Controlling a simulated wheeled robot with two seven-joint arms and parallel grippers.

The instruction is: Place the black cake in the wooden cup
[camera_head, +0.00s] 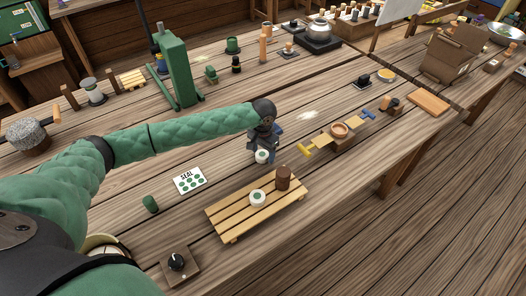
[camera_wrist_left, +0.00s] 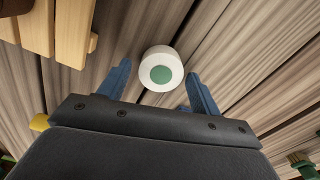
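I cannot make out a black cake for certain in either view. A dark brown wooden cup-like cylinder (camera_head: 283,178) stands on the far right end of the slatted wooden tray (camera_head: 225,222). My left gripper (camera_head: 264,150) is open over the table just behind the tray. A white round piece with a green top (camera_head: 262,156) is at its fingertips. In the left wrist view this piece (camera_wrist_left: 161,70) lies between the two blue fingers, with a small gap on each side. A similar white and green piece (camera_head: 257,198) sits on the tray. My right gripper is not in view.
A small wooden bowl (camera_head: 339,130) sits on a stand with yellow and blue handles, right of the gripper. A green press (camera_head: 178,75) stands behind.

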